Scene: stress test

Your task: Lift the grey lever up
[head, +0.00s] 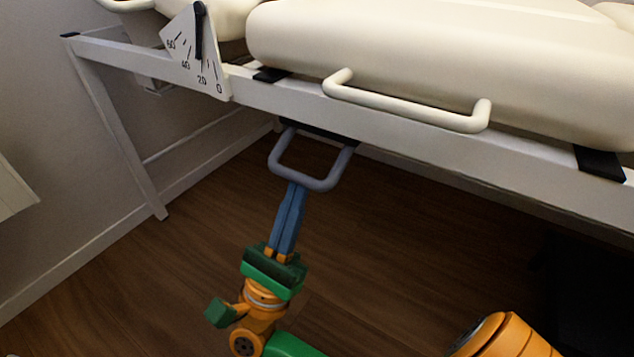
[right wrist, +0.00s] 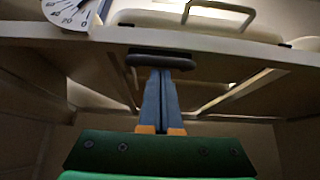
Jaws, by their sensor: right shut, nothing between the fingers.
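The grey lever (head: 318,185) is a loop-shaped handle hanging under the front rail of a cream padded bed. In the right wrist view the lever (right wrist: 182,63) shows as a dark bar across the fingertips, below the rail. My right gripper (head: 296,187) has long blue fingers pointing up, with the tips at the lever's lower bar. The fingers (right wrist: 161,74) are shut together with nothing between them. The tips seem to be at or just under the bar; I cannot tell if they touch it. My left gripper is out of view.
The bed's light metal rail (head: 400,138) runs above the lever, with a cream side handle (head: 405,104) on it. An angle dial (head: 197,60) with a black pointer is at the left.

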